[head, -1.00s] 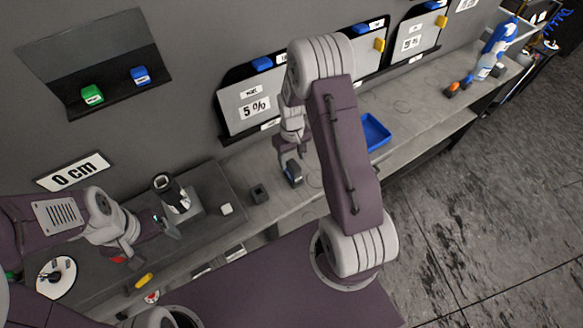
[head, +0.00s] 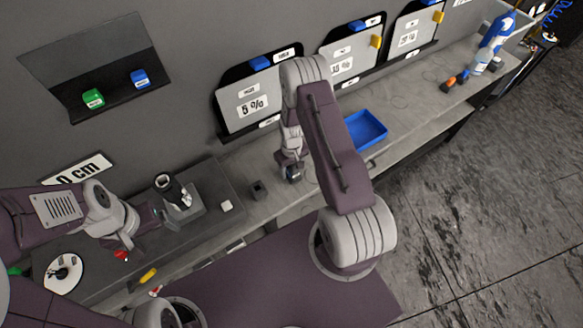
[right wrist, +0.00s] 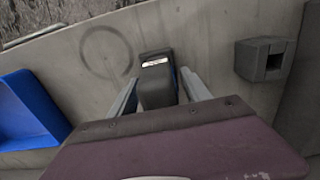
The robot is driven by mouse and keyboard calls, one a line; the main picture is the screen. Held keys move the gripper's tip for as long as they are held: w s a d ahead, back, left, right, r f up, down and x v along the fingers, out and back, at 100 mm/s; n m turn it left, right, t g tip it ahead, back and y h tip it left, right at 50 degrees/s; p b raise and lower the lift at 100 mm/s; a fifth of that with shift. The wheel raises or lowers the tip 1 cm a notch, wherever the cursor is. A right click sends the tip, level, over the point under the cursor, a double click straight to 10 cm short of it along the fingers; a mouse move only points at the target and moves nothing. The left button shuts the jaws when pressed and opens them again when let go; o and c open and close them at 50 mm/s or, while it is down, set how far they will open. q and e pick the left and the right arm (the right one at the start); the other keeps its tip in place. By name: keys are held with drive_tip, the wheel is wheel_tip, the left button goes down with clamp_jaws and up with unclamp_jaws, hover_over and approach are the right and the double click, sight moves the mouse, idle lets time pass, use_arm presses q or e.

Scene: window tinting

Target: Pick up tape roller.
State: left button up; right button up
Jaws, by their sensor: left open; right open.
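A small dark block-like tool (right wrist: 157,82) with a light strip and a blue edge stands on the bench. I take it for the tape roller but cannot be sure. In the right wrist view it lies between the two open fingers of my right gripper (right wrist: 160,92); I cannot tell whether they touch it. In the head view my right gripper (head: 292,168) is low at the bench, and the tool (head: 294,175) shows partly below it. My left gripper (head: 158,216) is open beside a dark cylinder on a grey stand (head: 184,212).
A blue tray (head: 368,128) lies right of my right gripper. A small dark hollow block (head: 258,190) and a white cube (head: 227,206) stand to its left. Panels with percent labels (head: 252,106) line the wall. A blue and white bottle (head: 492,45) stands far right.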

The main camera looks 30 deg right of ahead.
drive_tip(key=shift+a, duration=0.1)
clamp_jaws()
drive_tip(key=shift+r, duration=0.1)
